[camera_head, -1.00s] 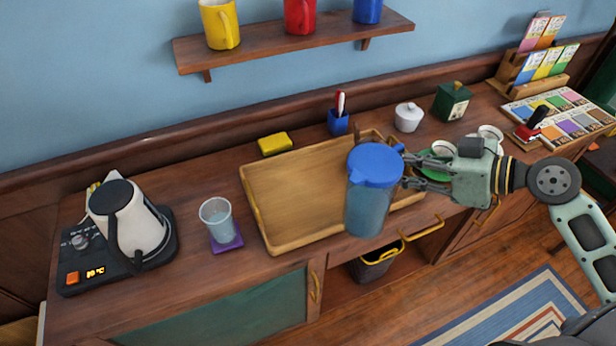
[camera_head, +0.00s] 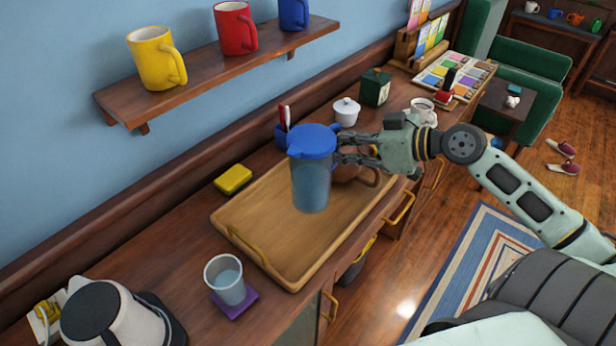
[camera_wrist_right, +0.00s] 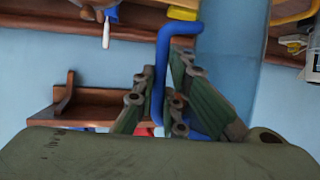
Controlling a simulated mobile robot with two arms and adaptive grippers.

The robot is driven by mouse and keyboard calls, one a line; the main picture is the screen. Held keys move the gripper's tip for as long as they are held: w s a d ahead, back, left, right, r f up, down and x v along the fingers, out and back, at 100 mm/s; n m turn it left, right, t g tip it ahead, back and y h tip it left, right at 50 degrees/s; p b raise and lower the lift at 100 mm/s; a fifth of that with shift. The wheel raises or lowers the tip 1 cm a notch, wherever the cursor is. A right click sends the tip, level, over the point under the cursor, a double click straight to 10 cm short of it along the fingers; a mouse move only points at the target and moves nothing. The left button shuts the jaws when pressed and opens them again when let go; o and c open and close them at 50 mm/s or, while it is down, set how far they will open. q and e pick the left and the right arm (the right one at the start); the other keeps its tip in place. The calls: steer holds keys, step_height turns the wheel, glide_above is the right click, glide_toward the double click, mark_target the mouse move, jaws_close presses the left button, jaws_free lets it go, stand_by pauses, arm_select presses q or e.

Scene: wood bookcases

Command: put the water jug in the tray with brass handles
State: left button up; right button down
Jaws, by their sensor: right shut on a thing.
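The water jug (camera_head: 311,180) has a blue lid and a clear body with water in it. It is upright in the head view, in front of the wooden tray with brass handles (camera_head: 262,240), and seems held above it; the exact height I cannot tell. My right gripper (camera_head: 345,150) is shut on the jug's handle from the right. In the right wrist view the blue handle (camera_wrist_right: 161,75) runs between the fingers. A brown object (camera_head: 357,175) shows behind the jug and gripper, partly hidden. My left gripper is not in view.
A cup of water (camera_head: 225,284) on a purple coaster stands near the tray's left end. A yellow sponge (camera_head: 233,179), a blue holder (camera_head: 282,135) and a white lidded pot (camera_head: 346,112) stand behind. A kettle (camera_head: 110,318) is at the lower left. A mug shelf (camera_head: 210,75) hangs above.

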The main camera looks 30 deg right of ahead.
arm_select(q)
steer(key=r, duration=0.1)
steer(key=p, duration=0.1)
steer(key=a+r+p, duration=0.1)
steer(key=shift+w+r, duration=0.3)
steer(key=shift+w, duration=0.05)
arm_select(e)
steer(key=w+a+f, duration=0.2)
steer(key=a+f, duration=0.4)
steer(key=f, duration=0.2)
steer(key=shift+w+a, duration=0.35)
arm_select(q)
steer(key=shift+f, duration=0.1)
arm_select(e)
steer(key=c, duration=2.3)
jaws_free()
steer(key=shift+f, duration=0.2)
steer(key=o, duration=0.5)
steer(key=shift+s, duration=0.1)
